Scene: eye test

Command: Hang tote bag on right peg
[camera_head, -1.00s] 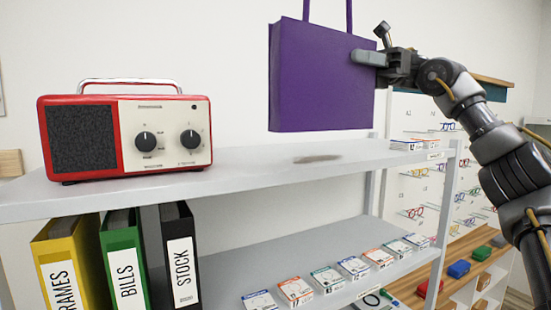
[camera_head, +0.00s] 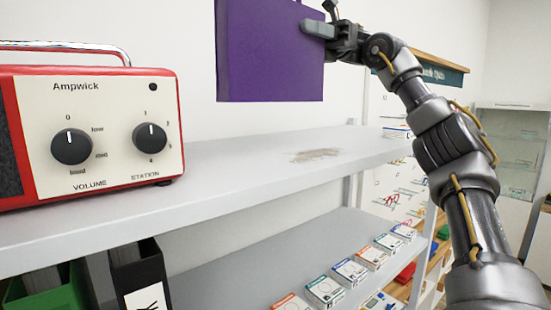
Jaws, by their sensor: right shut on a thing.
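The purple tote bag (camera_head: 268,55) hangs in the air above the shelf's top board, upright, with its upper part and handles cut off by the top of the picture. My right gripper (camera_head: 318,29) is shut on the bag's right edge, near the top of what shows. One grey finger lies across the bag's front face. No peg can be made out in this view. My left gripper is not in view.
A red and cream radio (camera_head: 95,130) stands on the left of the grey shelf's top board (camera_head: 235,160). A brown smudge (camera_head: 316,155) marks the bare middle. Several small boxes (camera_head: 349,271) and binders (camera_head: 140,275) stand below. A display rack is behind my right arm.

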